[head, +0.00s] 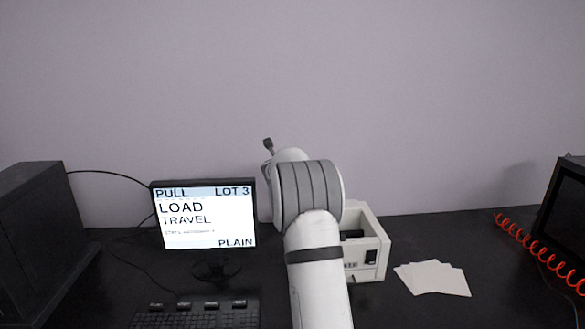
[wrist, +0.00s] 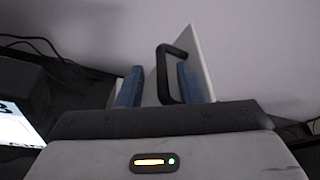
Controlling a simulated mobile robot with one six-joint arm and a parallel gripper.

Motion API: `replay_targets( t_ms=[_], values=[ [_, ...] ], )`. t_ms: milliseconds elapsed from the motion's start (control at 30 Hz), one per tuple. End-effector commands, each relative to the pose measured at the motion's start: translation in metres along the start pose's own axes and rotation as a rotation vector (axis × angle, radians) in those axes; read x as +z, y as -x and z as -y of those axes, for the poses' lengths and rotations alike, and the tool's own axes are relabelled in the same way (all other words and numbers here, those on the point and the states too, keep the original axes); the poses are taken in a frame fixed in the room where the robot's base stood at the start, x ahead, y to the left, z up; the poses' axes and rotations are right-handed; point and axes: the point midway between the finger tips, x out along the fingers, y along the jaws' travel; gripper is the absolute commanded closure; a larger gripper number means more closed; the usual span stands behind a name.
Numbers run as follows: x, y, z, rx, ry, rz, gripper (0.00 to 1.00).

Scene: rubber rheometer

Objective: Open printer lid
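The white printer (head: 382,250) stands on the black bench, partly hidden behind my arm in the head view. Its top looks open there, with a dark interior showing. In the wrist view, a white panel, apparently its lid (wrist: 203,62), stands steeply raised. A black loop handle (wrist: 166,50) sticks out from the panel. My gripper (wrist: 158,70) has its two blue fingers apart. The handle lies between them, close to the right finger; I cannot tell whether they touch.
A monitor (head: 205,220) reading "LOAD TRAVEL" and a keyboard (head: 195,315) are left of my arm. A black box (head: 40,235) stands far left. White sheets (head: 433,278) lie right of the printer. A red coiled cable (head: 530,245) and dark screen (head: 565,215) are far right.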

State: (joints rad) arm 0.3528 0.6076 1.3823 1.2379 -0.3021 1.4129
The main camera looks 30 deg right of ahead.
Motion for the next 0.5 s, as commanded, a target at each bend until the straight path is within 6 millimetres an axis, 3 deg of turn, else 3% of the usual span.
replay_targets(
  t_ms=[500],
  values=[
    [-0.003, 0.07, -0.002, 0.003, 0.0, 0.001, 0.67]
  ],
)
